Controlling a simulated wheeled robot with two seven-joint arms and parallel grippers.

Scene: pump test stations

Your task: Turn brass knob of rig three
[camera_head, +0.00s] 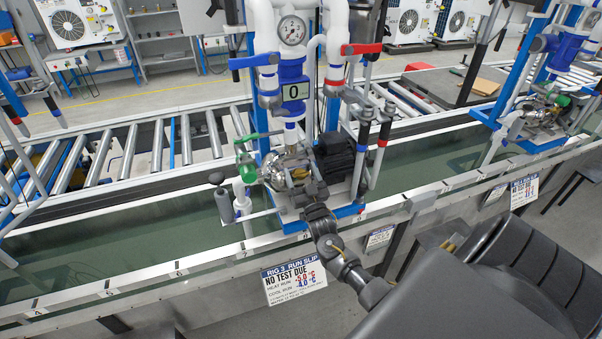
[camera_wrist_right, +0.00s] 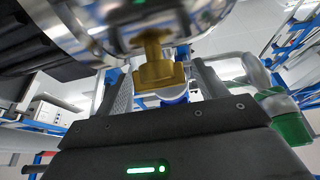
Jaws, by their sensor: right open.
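Rig three (camera_head: 292,90) stands in the middle of the head view, with a gauge, a blue unit marked "0" and a metal pump (camera_head: 290,168) low down. The brass knob (camera_wrist_right: 155,62) shows in the right wrist view, a T-shaped piece under a shiny metal body. My right gripper (camera_head: 314,196) is at the front of the pump; in the wrist view its open fingers (camera_wrist_right: 163,88) stand either side of the knob, with gaps visible. I cannot tell whether either finger touches it. The gripper hides the knob in the head view. My left gripper is out of view.
A slip (camera_head: 293,281) reading "RIG 3 RUN SLIP, NO TEST DUE" hangs on the front rail. A green-handled valve (camera_head: 246,170) is left of the pump, a black motor (camera_head: 335,156) right. Another rig (camera_head: 545,100) stands far right. Roller conveyors (camera_head: 150,145) run behind.

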